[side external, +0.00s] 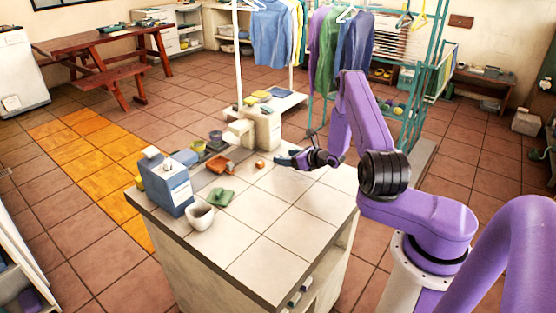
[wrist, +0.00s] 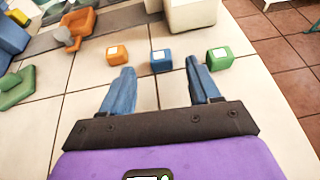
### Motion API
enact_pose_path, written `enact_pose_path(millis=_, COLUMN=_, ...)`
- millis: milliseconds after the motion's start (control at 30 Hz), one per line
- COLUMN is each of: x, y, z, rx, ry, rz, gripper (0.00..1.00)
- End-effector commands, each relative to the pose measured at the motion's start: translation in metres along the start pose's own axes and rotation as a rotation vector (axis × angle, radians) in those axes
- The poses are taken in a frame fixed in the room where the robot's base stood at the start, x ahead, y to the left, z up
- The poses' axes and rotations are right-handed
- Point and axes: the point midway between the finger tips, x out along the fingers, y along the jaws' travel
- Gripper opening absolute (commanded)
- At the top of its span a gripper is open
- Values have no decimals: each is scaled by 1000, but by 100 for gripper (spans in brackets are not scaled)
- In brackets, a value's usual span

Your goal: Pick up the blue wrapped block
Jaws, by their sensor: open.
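The blue wrapped block (wrist: 161,61) sits on the tiled countertop in the wrist view, with a white label on top. It lies just beyond my gripper (wrist: 158,78), near the middle of the gap between the two blue fingers. The fingers are apart and nothing is between them. In the side external view my gripper (side external: 287,158) is low over the counter's far right part, and I cannot make out the blue block there.
An orange block (wrist: 117,55) is left of the blue one and a green block (wrist: 219,58) is right of it. An orange dish (wrist: 78,27) and a green cloth-like item (side external: 219,197) lie further left. The countertop (side external: 272,228) is clear in front.

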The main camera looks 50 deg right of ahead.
Motion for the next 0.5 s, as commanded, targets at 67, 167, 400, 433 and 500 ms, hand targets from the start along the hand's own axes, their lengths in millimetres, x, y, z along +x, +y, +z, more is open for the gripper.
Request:
enact_pose_path(millis=67, x=11, y=0, z=-1, rx=-3, ry=-1, rz=3, gripper=62)
enact_pose_path(millis=167, x=24, y=0, z=-1, rx=-3, ry=-1, rz=3, gripper=62)
enact_pose_path(millis=400, x=41, y=-1, z=-1, rx=-1, ry=0, rz=1, gripper=62)
enact_pose_path(millis=433, x=42, y=-1, z=-1, rx=-1, ry=0, rz=1, gripper=62)
enact_pose_path(millis=500, x=42, y=-1, z=-1, rx=-1, ry=0, rz=1, gripper=62)
